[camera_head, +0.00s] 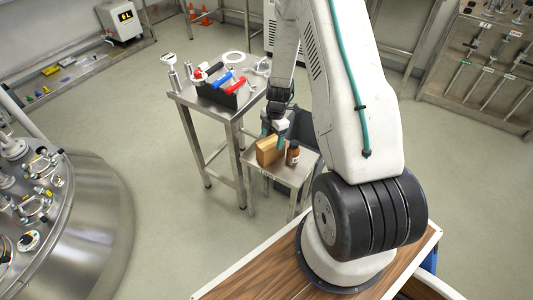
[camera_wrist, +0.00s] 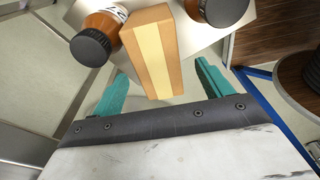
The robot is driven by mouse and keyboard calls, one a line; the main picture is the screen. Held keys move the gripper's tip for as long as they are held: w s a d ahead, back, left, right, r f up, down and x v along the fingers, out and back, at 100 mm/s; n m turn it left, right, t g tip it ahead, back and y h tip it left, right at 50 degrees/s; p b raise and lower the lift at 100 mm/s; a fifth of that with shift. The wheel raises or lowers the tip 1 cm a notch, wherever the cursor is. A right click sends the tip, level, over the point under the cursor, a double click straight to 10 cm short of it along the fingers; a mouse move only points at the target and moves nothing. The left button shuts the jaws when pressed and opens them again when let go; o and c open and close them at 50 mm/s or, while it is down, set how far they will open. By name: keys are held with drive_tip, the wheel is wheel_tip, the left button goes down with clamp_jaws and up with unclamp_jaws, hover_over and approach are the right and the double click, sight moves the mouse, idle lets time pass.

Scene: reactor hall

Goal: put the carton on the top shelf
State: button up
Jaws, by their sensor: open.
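The carton (camera_head: 268,151) is a brown box with a pale stripe, standing on a small low metal table (camera_head: 298,172). In the wrist view the carton (camera_wrist: 153,50) lies ahead of my gripper (camera_wrist: 162,72), its near end in line with the gap between the teal fingers. My gripper (camera_head: 273,137) is open just above the carton in the head view. I cannot tell whether a finger touches it. No top shelf can be made out for certain.
A brown bottle (camera_head: 292,153) stands close beside the carton. The wrist view shows two dark-capped bottles, left (camera_wrist: 90,45) and right (camera_wrist: 222,10) of it. A taller metal table (camera_head: 215,106) with a tool tray (camera_head: 228,92) adjoins. The floor (camera_head: 170,195) at left is clear.

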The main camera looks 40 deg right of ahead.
sight(271, 142)
drive_tip(key=f, duration=0.5)
drive_tip(key=shift+a, duration=0.2)
drive_tip(key=c, duration=1.5)
drive_tip(key=shift+c, duration=0.2)
drive_tip(key=shift+r, duration=0.1)
